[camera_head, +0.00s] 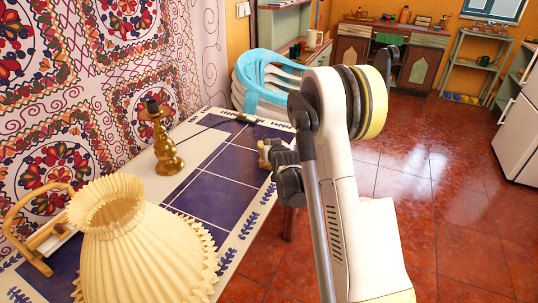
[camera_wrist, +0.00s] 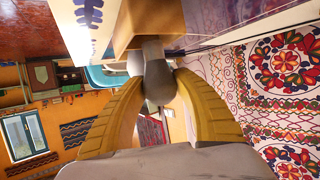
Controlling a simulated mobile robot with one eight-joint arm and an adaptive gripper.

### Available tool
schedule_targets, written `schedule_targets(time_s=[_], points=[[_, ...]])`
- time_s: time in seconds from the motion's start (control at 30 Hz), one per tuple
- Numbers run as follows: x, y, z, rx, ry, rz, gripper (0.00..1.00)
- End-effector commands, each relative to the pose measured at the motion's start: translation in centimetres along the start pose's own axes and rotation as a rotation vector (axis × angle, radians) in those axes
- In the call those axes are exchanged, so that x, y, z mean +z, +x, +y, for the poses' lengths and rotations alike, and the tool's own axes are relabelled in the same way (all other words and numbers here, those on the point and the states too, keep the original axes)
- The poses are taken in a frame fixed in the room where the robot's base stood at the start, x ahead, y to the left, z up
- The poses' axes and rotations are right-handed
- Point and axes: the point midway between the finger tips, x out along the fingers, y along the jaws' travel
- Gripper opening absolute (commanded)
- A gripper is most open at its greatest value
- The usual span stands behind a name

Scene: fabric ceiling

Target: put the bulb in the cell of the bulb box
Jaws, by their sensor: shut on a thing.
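My gripper (camera_wrist: 158,88) has its two yellow fingers closed on a grey, rounded bulb (camera_wrist: 156,76) with a narrower neck, seen in the wrist view. A tan wooden block-like thing (camera_wrist: 150,18) lies right beyond the bulb's neck; it may be the bulb box, but no cell can be made out. I cannot tell whether the bulb touches it. In the head view my gripper (camera_head: 268,152) is small, over the right edge of the tiled table (camera_head: 222,165), partly behind my arm. The bulb and a box cannot be made out there.
A pleated cream lampshade (camera_head: 150,250) stands at the table's near end. A brass candlestick (camera_head: 160,140) and a wooden rack (camera_head: 35,235) stand toward the patterned wall cloth. Stacked chairs (camera_head: 265,75) stand beyond the table. The table's middle is mostly clear.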

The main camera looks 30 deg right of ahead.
Motion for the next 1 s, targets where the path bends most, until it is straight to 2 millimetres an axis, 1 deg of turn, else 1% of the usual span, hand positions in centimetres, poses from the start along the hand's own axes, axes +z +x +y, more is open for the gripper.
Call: schedule_targets(time_s=[0.03,0.1,0.2,0.43,0.57,0.6,0.63,0.67,0.93,1.0], points=[[1.1,0.5,0.0,0.000,0.000,0.000,0.08],[2.2,0.9,0.1,0.000,0.000,0.000,0.08],[3.1,1.3,0.1,0.000,0.000,0.000,0.08],[2.9,1.2,0.1,0.000,0.000,0.000,0.08],[3.3,1.4,0.1,0.000,0.000,0.000,0.08],[3.3,1.4,0.1,0.000,0.000,0.000,0.45],[3.2,1.4,0.1,0.000,0.000,0.000,0.54],[3.2,1.4,0.1,0.000,0.000,0.000,0.57],[3.2,1.4,0.1,0.000,0.000,0.000,0.57],[2.9,1.2,0.1,0.000,0.000,0.000,0.57]])
